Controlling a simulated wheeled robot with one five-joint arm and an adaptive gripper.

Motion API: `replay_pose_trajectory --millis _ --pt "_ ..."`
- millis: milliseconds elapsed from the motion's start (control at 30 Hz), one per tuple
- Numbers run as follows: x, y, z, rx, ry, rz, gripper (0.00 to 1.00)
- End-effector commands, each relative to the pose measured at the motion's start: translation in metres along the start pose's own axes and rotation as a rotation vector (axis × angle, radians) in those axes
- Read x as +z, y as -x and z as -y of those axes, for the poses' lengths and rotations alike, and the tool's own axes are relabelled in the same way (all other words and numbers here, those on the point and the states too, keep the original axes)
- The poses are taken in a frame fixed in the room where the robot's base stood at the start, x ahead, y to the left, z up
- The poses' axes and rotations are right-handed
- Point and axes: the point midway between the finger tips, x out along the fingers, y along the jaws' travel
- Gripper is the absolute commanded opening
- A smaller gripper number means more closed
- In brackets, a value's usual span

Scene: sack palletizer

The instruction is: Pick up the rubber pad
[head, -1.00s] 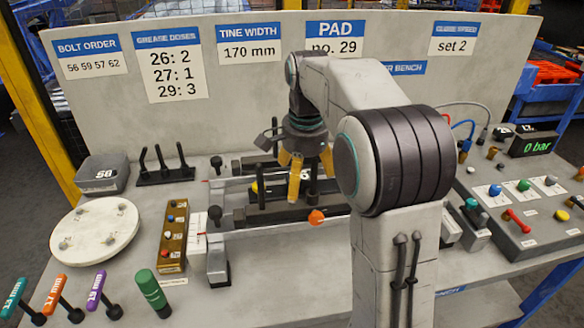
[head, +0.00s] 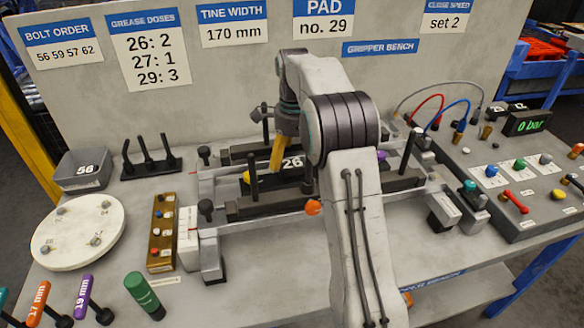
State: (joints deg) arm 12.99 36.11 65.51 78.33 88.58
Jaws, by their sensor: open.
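My gripper (head: 278,153) hangs in front of the back board, over the rear of the fixture (head: 272,206) on the bench. One yellow finger shows; the other is hidden behind my arm. The jaws are open, and I see nothing held. No piece can be told for certain as the rubber pad. Two small dark blocks with white numbers, a left one (head: 499,107) and a right one (head: 518,106), lie at the back right, too small to read surely. A dark part marked 26 (head: 292,163) sits in the fixture near the finger, partly hidden by my arm.
The back board has a sign reading PAD no. 29 (head: 325,22). A white round plate (head: 77,232), a brass block (head: 161,235) and coloured-handled tools stand left. A control panel (head: 530,218) with a 0 bar display (head: 527,123) stands right.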

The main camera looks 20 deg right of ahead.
Motion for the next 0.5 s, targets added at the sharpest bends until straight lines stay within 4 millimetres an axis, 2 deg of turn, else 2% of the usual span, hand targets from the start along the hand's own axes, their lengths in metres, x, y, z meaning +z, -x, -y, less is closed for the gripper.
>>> replay_pose_trajectory --millis 200,500 --pt "0.001 -0.028 -0.002 0.003 0.001 0.000 0.91" --pt "0.001 -0.040 -0.001 0.001 0.002 0.000 0.91"
